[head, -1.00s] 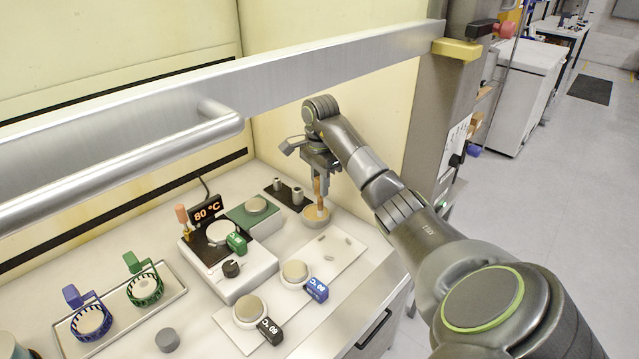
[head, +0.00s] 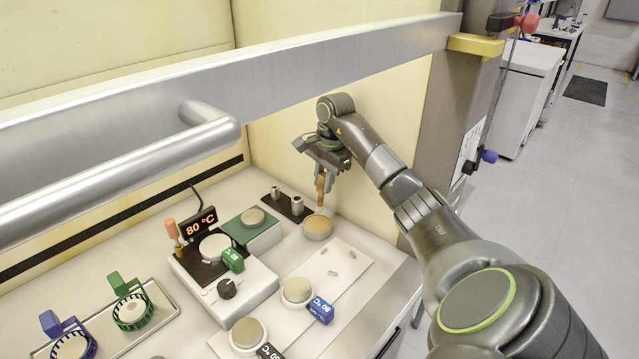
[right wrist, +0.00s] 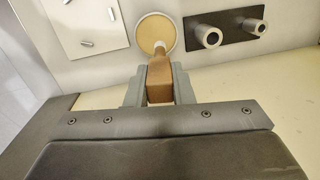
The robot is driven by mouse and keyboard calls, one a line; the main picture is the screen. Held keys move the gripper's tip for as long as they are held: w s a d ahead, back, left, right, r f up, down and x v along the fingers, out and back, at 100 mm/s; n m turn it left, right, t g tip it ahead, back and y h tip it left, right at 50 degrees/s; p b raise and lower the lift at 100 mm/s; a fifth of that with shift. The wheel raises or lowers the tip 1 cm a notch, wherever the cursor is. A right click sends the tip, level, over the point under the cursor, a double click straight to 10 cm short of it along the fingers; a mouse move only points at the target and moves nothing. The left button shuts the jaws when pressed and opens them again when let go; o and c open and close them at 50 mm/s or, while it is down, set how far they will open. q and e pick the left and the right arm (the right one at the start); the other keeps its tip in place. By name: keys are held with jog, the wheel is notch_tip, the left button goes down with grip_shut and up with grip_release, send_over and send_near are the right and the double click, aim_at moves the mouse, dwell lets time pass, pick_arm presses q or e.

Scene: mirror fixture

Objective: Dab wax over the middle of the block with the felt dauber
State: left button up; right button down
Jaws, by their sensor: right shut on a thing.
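My right gripper (head: 328,160) is shut on the felt dauber's brown handle (head: 321,186), which points down. The dauber's pale tip is at or just above a round dish of tan wax (head: 317,229); I cannot tell whether they touch. In the right wrist view the brown handle (right wrist: 160,80) is between the fingers, with its tip over the dish (right wrist: 156,27). A pale round disc (head: 214,246) with a green tag sits on the heater marked 80 °C. Another disc (head: 254,216) sits on a green pad. I cannot tell which piece is the block. My left gripper is not in view.
Tagged round pieces (head: 297,290) (head: 247,333) stand on a pale plate in front. Metal posts (head: 297,204) stand on a black strip behind the dish. Green and blue baskets (head: 133,310) (head: 70,345) sit on a left tray. A metal sash and handle (head: 209,125) cross above.

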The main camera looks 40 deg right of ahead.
jog(key=shift+s+d+r+n+t, duration=0.1)
jog(key=shift+d+r+n+t, duration=0.1)
jog(key=shift+d+n+t, duration=0.25)
jog(key=shift+s+d+r+n+y, duration=0.1)
jog(key=shift+s+r+n+y, duration=0.15)
jog(key=shift+y, duration=0.15)
jog(key=shift+n+t+y, duration=0.4)
jog(key=shift+n+t, duration=0.15)
jog(key=shift+n, duration=0.15)
jog(key=f+b, duration=0.1)
jog(key=f, duration=0.1)
jog(key=s+f+b, duration=0.1)
jog(key=f, duration=0.1)
jog(key=shift+s+a+f, duration=0.1)
jog(key=shift+a, duration=0.1)
jog(key=shift+f+b, duration=0.6)
jog(key=shift+b, duration=0.05)
dwell(0.4)
jog(key=shift+s+f+b, duration=0.1)
jog(key=shift+b, duration=0.4)
dwell(2.0)
